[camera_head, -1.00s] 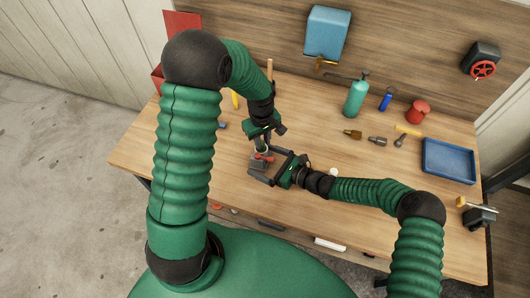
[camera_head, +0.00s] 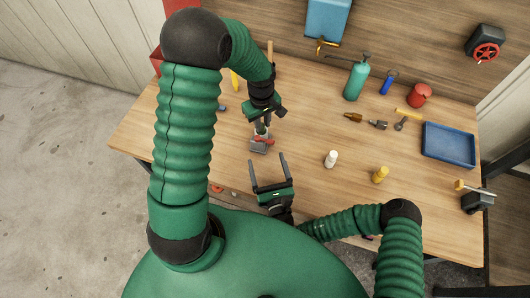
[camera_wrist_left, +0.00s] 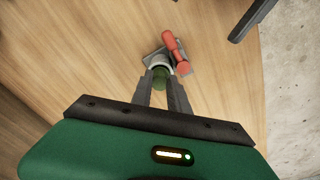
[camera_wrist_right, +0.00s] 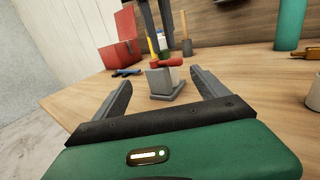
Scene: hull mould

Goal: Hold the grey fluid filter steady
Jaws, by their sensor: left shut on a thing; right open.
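The grey fluid filter appears to be the pale grey cylinder with a green top (camera_wrist_left: 160,66). It stands at a grey block (camera_wrist_right: 160,82) with a red handle-like part (camera_wrist_right: 168,62) on the bench. My left gripper (camera_head: 262,122) comes down from above and is shut on the filter, its fingers on both sides of it in the left wrist view. My right gripper (camera_head: 268,172) is open and empty, apart from the block and nearer to my body, with its fingers pointing at it. The fingers partly hide the filter, and I cannot tell exactly how it sits in the block.
Behind are a green cylinder (camera_head: 356,80), a red can (camera_head: 419,95) and small tools. A blue tray (camera_head: 449,145) lies at the right. The bench centre is mostly clear.

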